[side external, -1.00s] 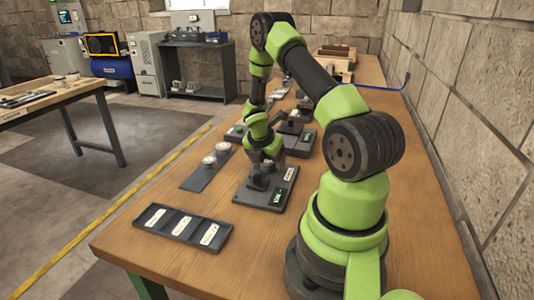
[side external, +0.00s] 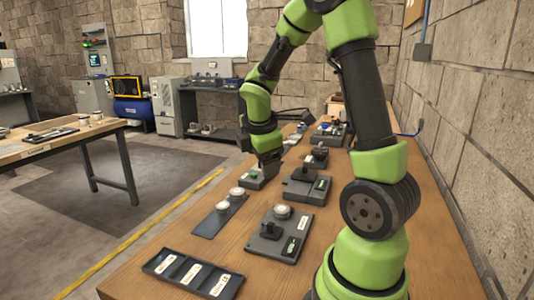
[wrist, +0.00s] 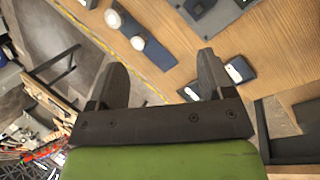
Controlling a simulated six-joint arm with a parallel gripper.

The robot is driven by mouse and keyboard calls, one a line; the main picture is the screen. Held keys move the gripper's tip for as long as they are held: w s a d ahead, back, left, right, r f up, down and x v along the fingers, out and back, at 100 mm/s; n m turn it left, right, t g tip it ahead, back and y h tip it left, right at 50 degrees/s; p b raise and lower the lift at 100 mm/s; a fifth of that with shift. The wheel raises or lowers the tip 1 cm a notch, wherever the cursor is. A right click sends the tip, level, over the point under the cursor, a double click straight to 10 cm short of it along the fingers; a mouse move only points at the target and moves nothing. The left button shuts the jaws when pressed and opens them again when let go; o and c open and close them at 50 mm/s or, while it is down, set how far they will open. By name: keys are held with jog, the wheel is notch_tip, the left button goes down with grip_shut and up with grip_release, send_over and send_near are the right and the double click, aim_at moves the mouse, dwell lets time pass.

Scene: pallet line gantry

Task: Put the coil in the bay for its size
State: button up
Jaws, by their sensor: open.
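A pale round coil (side external: 282,211) sits on a dark grey station (side external: 279,236) with a small display. Two more pale coils, one (side external: 237,192) behind the other (side external: 223,206), stand on a dark blue-grey strip (side external: 208,226); they also show in the wrist view, one (wrist: 112,18) above the other (wrist: 137,43). A dark tray (side external: 193,274) with three labelled bays lies at the front of the bench. My gripper (side external: 267,160) is beyond the station, near a small grey unit (side external: 251,180). In the wrist view its fingers (wrist: 160,64) are apart with nothing held between them.
A dark block-shaped device (side external: 307,187) stands behind the station, with more equipment (side external: 328,134) farther back. The stone wall (side external: 470,150) runs along the right. Bare wood lies between the tray and the station.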

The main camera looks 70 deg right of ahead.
jog(key=s+a+r+m+t+y, duration=0.2)
jog(key=a+r+m, duration=0.5)
jog(key=a, duration=0.4)
jog(key=shift+s+a+r+m+t, duration=0.25)
jog(key=shift+s+r+m+t, duration=0.15)
jog(key=shift+t, duration=0.2)
jog(key=shift+o, duration=0.2)
jog(key=s+a+r+m+t+y, duration=0.2)
jog(key=s+a+m+y, duration=0.2)
jog(key=a, duration=0.4)
jog(key=shift+s+a+r+m, duration=0.2)
jog(key=shift+s+r+m, duration=0.1)
jog(key=shift+s+m, duration=0.35)
jog(key=shift+o, duration=0.3)
jog(key=shift+s+a+m+t+y, duration=0.25)
jog(key=shift+s+a+t+y, duration=0.05)
jog(key=shift+s, duration=0.05)
